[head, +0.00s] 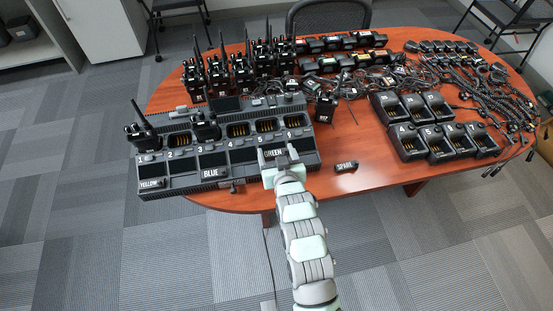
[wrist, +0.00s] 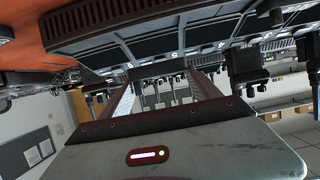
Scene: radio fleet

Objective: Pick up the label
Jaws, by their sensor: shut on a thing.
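My gripper (head: 277,158) is at the front edge of the long black charger (head: 222,158), near its right end. It is shut on a small black label reading GREEN (head: 273,153). In the wrist view a dark bar (wrist: 158,70), likely this label, spans the fingertips. I cannot tell whether the label still touches the charger. Other black labels read YELLOW (head: 150,184) and BLUE (head: 210,173) at the charger's front edge. One reading SPARE (head: 345,166) lies on the table to the right of my gripper.
The red-brown table (head: 350,182) also holds several radios (head: 240,72) at the back and a single radio (head: 325,107) right of the charger. Numbered chargers (head: 430,140) and coiled cords (head: 490,90) fill the right. The front edge near SPARE has some clear room.

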